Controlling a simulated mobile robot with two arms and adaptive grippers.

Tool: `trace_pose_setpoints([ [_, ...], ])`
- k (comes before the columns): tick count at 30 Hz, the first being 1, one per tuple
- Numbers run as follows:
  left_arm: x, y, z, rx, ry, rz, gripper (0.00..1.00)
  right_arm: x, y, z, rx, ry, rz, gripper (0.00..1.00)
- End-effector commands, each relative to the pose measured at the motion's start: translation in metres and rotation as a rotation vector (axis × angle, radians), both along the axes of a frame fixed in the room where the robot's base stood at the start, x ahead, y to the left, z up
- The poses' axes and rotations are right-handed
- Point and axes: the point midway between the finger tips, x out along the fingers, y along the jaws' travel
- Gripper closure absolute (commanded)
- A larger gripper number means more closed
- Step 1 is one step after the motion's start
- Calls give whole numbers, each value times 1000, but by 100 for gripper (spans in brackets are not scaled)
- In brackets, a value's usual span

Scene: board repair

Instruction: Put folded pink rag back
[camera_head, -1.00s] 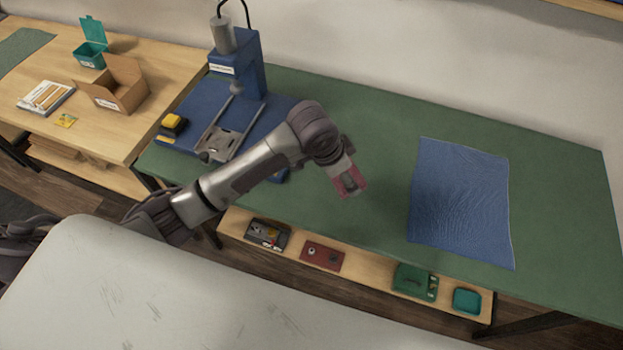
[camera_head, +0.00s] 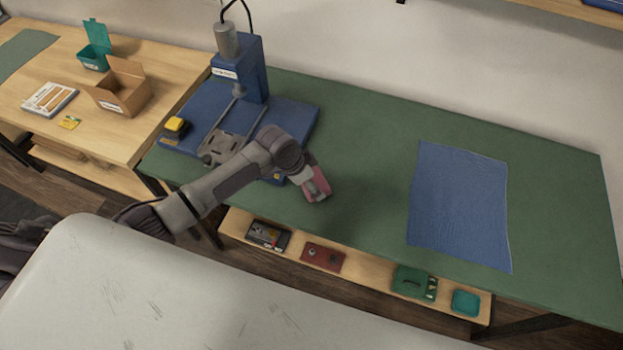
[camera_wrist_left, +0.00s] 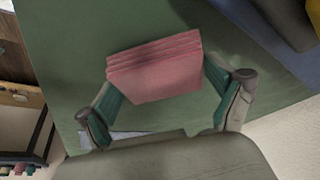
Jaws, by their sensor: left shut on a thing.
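The folded pink rag (camera_wrist_left: 155,68) is a thick stack of several layers, held between the two fingers of my left gripper (camera_wrist_left: 160,90) in the left wrist view. In the head view the rag (camera_head: 318,183) shows at the end of my left arm, with the left gripper (camera_head: 314,190) shut on it. It is over the green bench mat (camera_head: 360,130), near the front edge of the bench. I cannot tell how high above the mat it is. My right gripper is not in view.
A blue press (camera_head: 240,75) on a blue base stands left of the gripper. A blue cloth (camera_head: 458,205) lies flat at right. A shelf under the bench holds a red tray (camera_head: 323,257), a green case (camera_head: 413,283) and a teal tray (camera_head: 466,303). The mat between press and cloth is clear.

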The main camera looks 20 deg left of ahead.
Motion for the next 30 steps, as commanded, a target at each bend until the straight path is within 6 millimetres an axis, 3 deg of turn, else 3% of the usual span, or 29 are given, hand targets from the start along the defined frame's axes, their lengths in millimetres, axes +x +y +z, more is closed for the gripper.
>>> trace_pose_setpoints([
  [6, 0, 0, -3, 0, 0, 0, 40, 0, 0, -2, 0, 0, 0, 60],
  [7, 0, 0, -3, 1, 1, 0, 6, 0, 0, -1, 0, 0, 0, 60],
  [8, 0, 0, -3, 0, 0, 0, 1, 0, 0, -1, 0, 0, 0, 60],
  [21, -1, 1, 4, 0, -1, 0, 0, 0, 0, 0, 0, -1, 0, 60],
  [30, -16, 18, 58, 1, -3, -1, 0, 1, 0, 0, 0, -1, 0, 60],
])
